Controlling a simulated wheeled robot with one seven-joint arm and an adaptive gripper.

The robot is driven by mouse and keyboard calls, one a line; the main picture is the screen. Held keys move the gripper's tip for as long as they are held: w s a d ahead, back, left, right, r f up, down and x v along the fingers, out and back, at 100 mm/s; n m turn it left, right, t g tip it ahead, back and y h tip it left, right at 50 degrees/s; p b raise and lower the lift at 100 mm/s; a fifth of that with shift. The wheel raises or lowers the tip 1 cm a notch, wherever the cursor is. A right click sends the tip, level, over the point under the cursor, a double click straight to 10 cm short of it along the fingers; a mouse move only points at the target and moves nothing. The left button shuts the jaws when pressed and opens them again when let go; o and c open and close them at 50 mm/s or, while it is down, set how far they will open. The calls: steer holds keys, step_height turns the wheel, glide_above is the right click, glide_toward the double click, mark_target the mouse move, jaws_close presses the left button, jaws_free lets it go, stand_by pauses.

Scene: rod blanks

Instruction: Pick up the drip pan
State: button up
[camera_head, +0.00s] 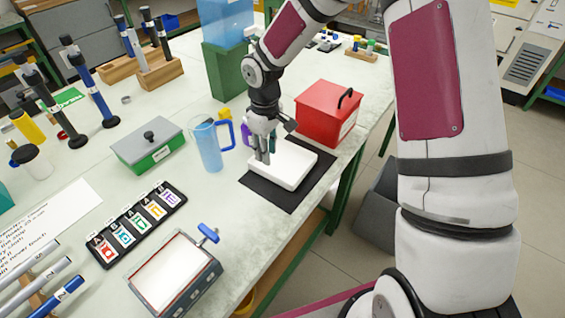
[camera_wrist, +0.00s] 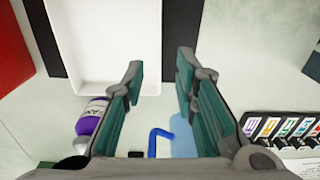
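The drip pan appears to be the white shallow tray (camera_head: 290,165) lying on a black mat (camera_head: 272,196) near the table's right edge. In the wrist view the white pan (camera_wrist: 105,45) fills the upper left, and its inside looks empty. My gripper (camera_head: 264,158) is at the pan's left side in the head view. I cannot tell whether the fingers touch the pan.
A red box (camera_head: 326,113) with a black handle stands close behind the pan. A blue jug (camera_head: 207,148) and a grey-and-green box (camera_head: 148,146) stand to the left. A card rack (camera_head: 136,223) and a framed tray (camera_head: 174,272) are in front.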

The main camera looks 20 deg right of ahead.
mark_target(269, 171)
step_height(269, 171, down, 9)
steer(key=shift+r+p, duration=0.2)
steer(key=shift+p, duration=0.15)
jaws_close()
